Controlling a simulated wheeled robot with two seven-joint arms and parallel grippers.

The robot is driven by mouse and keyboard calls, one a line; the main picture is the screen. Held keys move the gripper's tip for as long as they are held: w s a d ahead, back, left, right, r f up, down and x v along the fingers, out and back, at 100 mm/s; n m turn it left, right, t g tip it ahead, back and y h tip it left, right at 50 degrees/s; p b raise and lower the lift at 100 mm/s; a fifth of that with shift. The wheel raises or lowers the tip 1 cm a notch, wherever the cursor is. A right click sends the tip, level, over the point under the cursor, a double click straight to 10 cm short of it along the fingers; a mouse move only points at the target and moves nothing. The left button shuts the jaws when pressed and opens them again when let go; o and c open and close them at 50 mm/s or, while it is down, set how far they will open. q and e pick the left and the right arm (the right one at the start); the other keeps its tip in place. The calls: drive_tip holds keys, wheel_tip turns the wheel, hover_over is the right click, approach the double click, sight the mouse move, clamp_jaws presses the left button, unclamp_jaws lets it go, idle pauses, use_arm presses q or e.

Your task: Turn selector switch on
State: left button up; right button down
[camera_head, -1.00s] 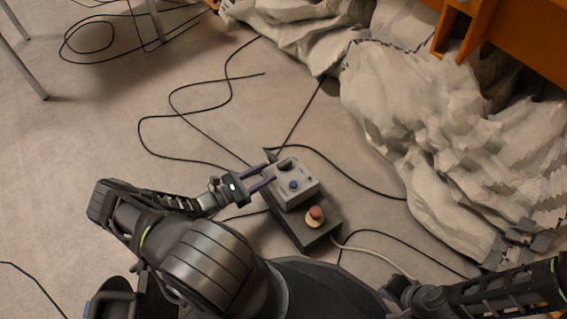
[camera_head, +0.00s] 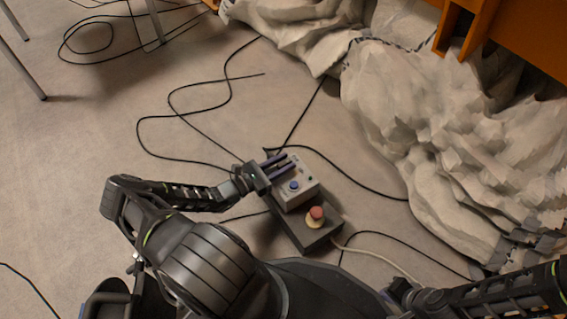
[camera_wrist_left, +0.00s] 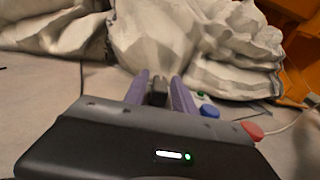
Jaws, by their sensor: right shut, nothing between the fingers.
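A grey control box (camera_head: 299,192) sits on a dark base on the floor in the head view. It carries a blue button (camera_head: 294,185) and a black selector switch. My left gripper (camera_head: 279,163) reaches over the box from the left, its purple fingers apart. In the left wrist view the dark switch knob (camera_wrist_left: 158,92) stands between the two fingers; I cannot tell whether they touch it. In the head view the fingers largely hide the switch.
A red push button (camera_head: 316,213) stands on the dark base (camera_head: 310,237) in front of the grey box. Black cables (camera_head: 185,117) lie on the floor around it. A crumpled pale cloth mass (camera_head: 430,130) lies to the right.

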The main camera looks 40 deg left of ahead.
use_arm(q)
clamp_jaws()
idle(0.4)
drive_tip(key=shift+f+m+g+h+b, duration=0.25)
drive_tip(key=shift+m+g+h+b, duration=0.35)
drive_tip(key=shift+h+b, duration=0.5)
drive_tip(key=m+g+h+b, duration=0.1)
drive_tip(key=m+h+b, duration=0.1)
drive_tip(key=shift+w+a+b, duration=0.1)
drive_tip(key=shift+b, duration=0.3)
drive_tip(key=shift+r+m+g+h+b, duration=0.15)
drive_tip(key=shift+m+g+h+b, duration=0.15)
drive_tip(key=shift+m+g+h, duration=1.7)
drive_tip(key=shift+g+h, duration=0.2)
drive_tip(key=shift+g, duration=0.2)
drive_tip(key=shift+r+g, duration=0.1)
drive_tip(key=shift+g, duration=0.2)
